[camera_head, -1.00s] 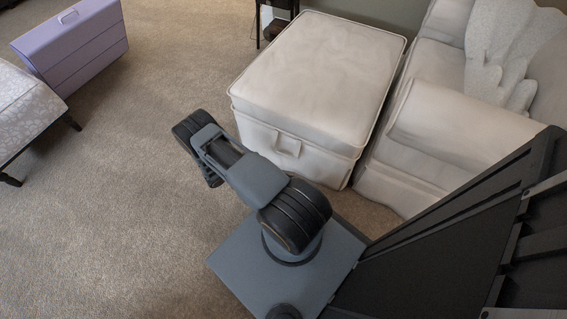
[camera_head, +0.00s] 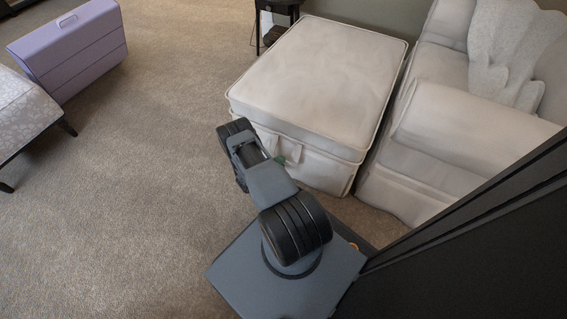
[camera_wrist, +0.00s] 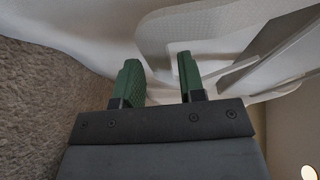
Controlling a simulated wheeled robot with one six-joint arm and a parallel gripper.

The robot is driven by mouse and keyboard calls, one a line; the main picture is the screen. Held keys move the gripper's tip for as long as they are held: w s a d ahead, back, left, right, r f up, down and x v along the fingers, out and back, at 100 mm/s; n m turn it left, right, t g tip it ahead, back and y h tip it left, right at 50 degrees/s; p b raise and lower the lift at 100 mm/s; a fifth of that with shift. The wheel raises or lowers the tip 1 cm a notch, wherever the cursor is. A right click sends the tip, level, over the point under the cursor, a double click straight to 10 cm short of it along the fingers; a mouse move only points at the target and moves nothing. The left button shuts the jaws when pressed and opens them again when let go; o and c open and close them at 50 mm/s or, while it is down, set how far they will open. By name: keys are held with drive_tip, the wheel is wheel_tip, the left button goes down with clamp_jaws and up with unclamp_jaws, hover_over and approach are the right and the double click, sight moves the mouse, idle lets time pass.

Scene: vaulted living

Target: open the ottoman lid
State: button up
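The white ottoman (camera_head: 325,165) stands in the upper middle of the head view, and its lid (camera_head: 318,65) lies shut on top. A fabric pull handle (camera_head: 295,153) on its front face is partly hidden by my arm. In the wrist view, the pale handle (camera_wrist: 205,25) fills the upper middle, just ahead of my fingertips. My gripper (camera_wrist: 160,68) is open, its two green fingers apart with nothing clearly between them. In the head view only a bit of green finger shows, beside the handle. I cannot tell whether the fingers touch it.
A white sofa (camera_head: 455,120) stands close against the ottoman's right side. A small dark table (camera_head: 279,8) is behind it. A lilac case (camera_head: 75,55) and a patterned bench (camera_head: 22,110) stand at the left. Carpet (camera_head: 130,210) on the left is free.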

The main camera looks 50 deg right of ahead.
drive_tip(key=shift+x, duration=1.05)
clamp_jaws()
